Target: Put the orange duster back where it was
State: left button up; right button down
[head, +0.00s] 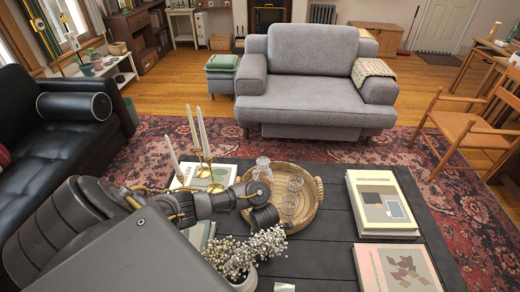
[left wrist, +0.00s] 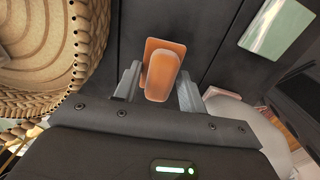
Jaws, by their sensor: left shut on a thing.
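The orange duster (left wrist: 162,72) shows in the left wrist view as an orange block with a flat plate behind it, between the two grey fingers of my left gripper (left wrist: 158,88). My left gripper is shut on it, above the dark coffee table (left wrist: 115,40). In the head view my left arm reaches in from the left over the table (head: 335,235). Its wrist is beside the woven tray, and I cannot make out the fingers or the duster there. My right gripper is in neither view.
The woven tray (head: 317,205) holds a decanter (head: 262,170) and glasses (head: 293,190); its rim also shows in the wrist view (left wrist: 88,45). Brass candlesticks (head: 205,172), white flowers (head: 245,250) and books (head: 382,205) stand around. Bare tabletop lies between tray and books.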

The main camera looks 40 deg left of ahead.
pick_arm(q)
jog(key=shift+s+a, duration=0.4)
jog(key=shift+a, duration=0.1)
notch_tip(320, 180, down, 3)
jog(key=shift+s+r+b, duration=0.1)
jog(key=shift+b, duration=0.25)
jog(key=shift+f, duration=0.55)
jog(key=o, duration=0.9)
jog(key=shift+o, duration=0.2)
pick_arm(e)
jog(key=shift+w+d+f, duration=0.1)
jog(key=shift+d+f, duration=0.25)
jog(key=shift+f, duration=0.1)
pick_arm(q)
jog(key=shift+r, duration=0.1)
